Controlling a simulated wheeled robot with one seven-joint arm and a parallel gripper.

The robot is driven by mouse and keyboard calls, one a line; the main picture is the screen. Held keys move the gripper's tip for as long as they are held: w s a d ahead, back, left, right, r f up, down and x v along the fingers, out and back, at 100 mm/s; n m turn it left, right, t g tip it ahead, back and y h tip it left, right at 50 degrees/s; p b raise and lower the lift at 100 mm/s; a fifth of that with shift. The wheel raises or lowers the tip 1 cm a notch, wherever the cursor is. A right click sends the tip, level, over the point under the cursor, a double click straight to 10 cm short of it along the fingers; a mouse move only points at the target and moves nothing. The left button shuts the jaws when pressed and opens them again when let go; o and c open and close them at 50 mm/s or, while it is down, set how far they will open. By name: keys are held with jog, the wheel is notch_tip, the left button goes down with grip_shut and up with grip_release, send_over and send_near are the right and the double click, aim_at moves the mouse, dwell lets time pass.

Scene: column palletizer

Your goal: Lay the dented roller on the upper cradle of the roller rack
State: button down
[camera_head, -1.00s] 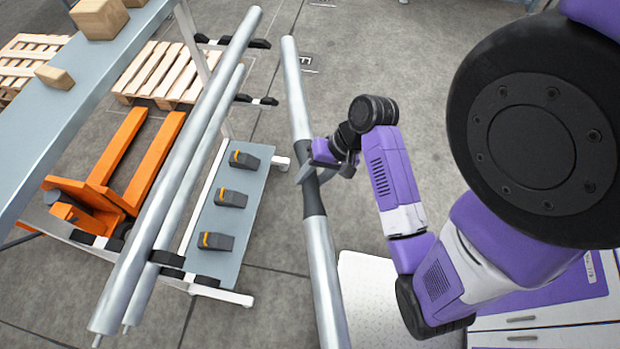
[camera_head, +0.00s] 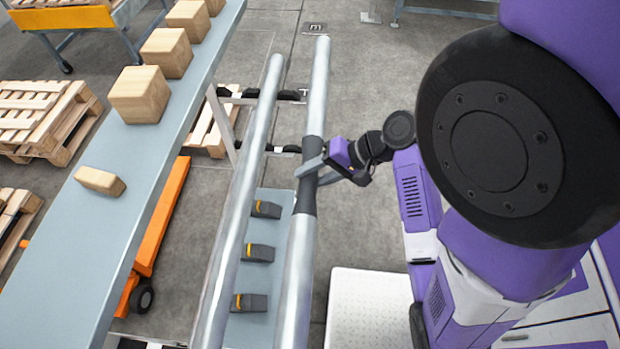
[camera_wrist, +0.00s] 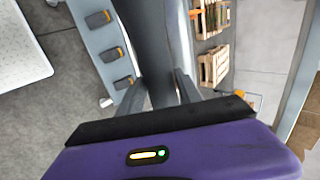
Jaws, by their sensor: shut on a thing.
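My gripper (camera_head: 318,168) is shut on a long silver roller (camera_head: 298,262) at its dark middle band (camera_head: 308,190). In the wrist view the roller's grey surface (camera_wrist: 150,35) fills the space between the jaws; I cannot make out a dent. The held roller runs nearly parallel to another silver roller (camera_head: 240,200) on the roller rack, just to its right. In the head view it overlaps the right part of the rack; I cannot tell whether it touches. Black cradle pads (camera_head: 290,95) show at the rack's far end, with more pads (camera_head: 285,148) nearer. The near cradles are hidden.
The rack's lower shelf (camera_head: 276,212) carries several black-and-orange blocks (camera_head: 258,253). A grey conveyor (camera_head: 95,240) with wooden boxes (camera_head: 140,95) stands left. Floor right of the held roller has a white platform (camera_head: 370,305).

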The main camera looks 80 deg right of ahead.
jog(key=shift+w+a+b, duration=0.5)
jog(key=shift+w+b, duration=3.85)
jog(key=shift+w, duration=10.7)
notch_tip(320, 180, down, 7)
jog(key=b, duration=0.2)
